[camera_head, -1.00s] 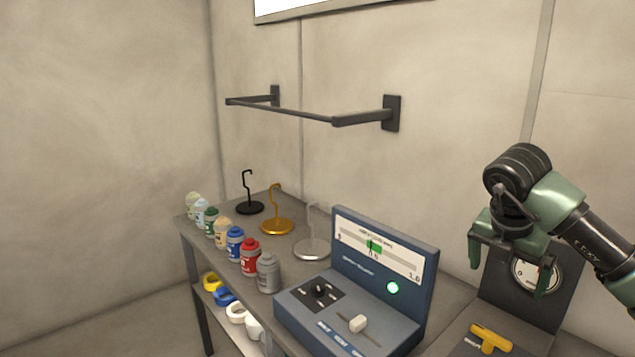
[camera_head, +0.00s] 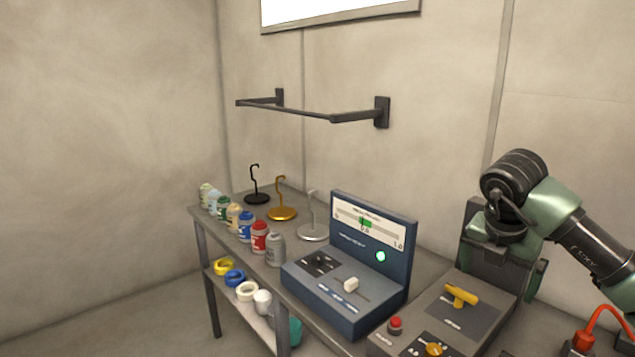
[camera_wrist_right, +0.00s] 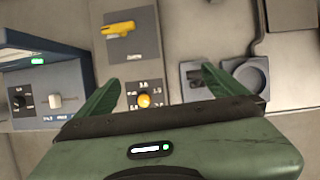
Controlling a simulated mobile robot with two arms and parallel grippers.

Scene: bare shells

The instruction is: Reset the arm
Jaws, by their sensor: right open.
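My right gripper (camera_head: 501,270) hangs at the right of the head view, pointing down, with its green fingers spread and nothing between them. It is above and in front of the upright back of a grey control box. In the right wrist view the open fingers (camera_wrist_right: 160,78) are spread over this box's yellow knob (camera_wrist_right: 145,100) and the bench beside it. The yellow lever (camera_wrist_right: 119,28) lies farther off; it also shows in the head view (camera_head: 460,294). The gauge on the box's back is hidden by the gripper. My left gripper is not in view.
A blue control box (camera_head: 345,318) with a lit green lamp stands on the bench. Several paint bottles (camera_head: 259,238) and three hook stands (camera_head: 282,213) are to its left. A wall rail (camera_head: 300,111) juts out above. A red part with a cable (camera_head: 584,341) is at lower right.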

